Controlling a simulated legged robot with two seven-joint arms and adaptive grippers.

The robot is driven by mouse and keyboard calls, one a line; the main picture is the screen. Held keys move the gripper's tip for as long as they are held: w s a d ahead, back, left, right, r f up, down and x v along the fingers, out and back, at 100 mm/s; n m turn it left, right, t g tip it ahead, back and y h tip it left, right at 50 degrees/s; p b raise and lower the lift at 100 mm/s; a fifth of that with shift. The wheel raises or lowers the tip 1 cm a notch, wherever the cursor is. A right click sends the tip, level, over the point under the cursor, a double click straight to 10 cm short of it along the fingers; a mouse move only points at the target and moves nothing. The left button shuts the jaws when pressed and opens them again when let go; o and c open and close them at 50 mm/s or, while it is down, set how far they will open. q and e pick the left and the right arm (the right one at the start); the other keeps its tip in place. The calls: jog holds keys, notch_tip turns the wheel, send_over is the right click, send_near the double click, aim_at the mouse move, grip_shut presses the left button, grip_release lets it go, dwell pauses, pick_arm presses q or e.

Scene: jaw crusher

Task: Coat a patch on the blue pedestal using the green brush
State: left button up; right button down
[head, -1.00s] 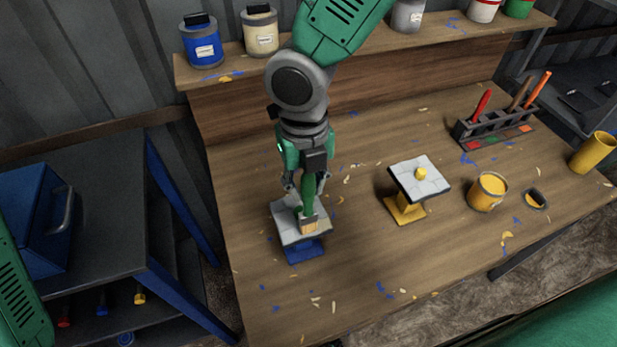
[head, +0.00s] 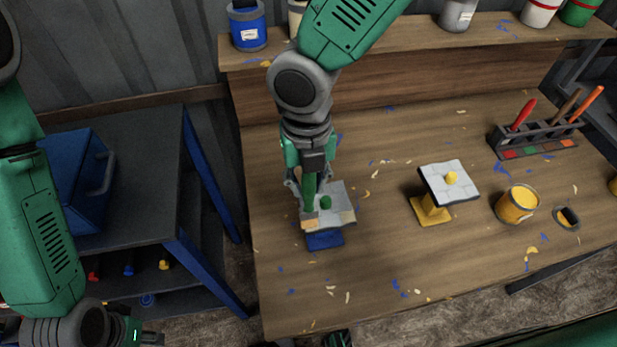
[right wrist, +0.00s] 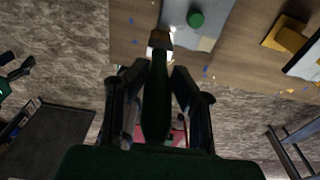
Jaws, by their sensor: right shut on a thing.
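The blue pedestal (head: 324,240) stands on the bench with a grey slab-like top (head: 336,192). A small green knob (head: 326,202) sits on that top, and a tan mark (head: 347,217) shows at its front right corner. My right gripper (head: 309,182) is shut on the green brush (head: 309,195), which points down. Its tan bristles (right wrist: 160,40) are at the slab's near left part; I cannot tell whether they touch it. My left gripper (head: 150,339) is low at the left, mostly cut off; its fingers look spread in the right wrist view (right wrist: 14,70).
A yellow pedestal (head: 432,210) with a yellow knob, an open yellow paint can (head: 517,204) and a small dark-topped item (head: 567,217) stand to the right. A brush rack (head: 538,138) is behind them. A blue toolbox (head: 78,180) sits on the left shelf unit.

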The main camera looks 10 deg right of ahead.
jog(key=d, duration=0.9)
jog(key=shift+w+d, duration=0.15)
dwell(0.7)
jog(key=shift+d, duration=0.1)
notch_tip(320, 180, up, 5)
dwell(0.6)
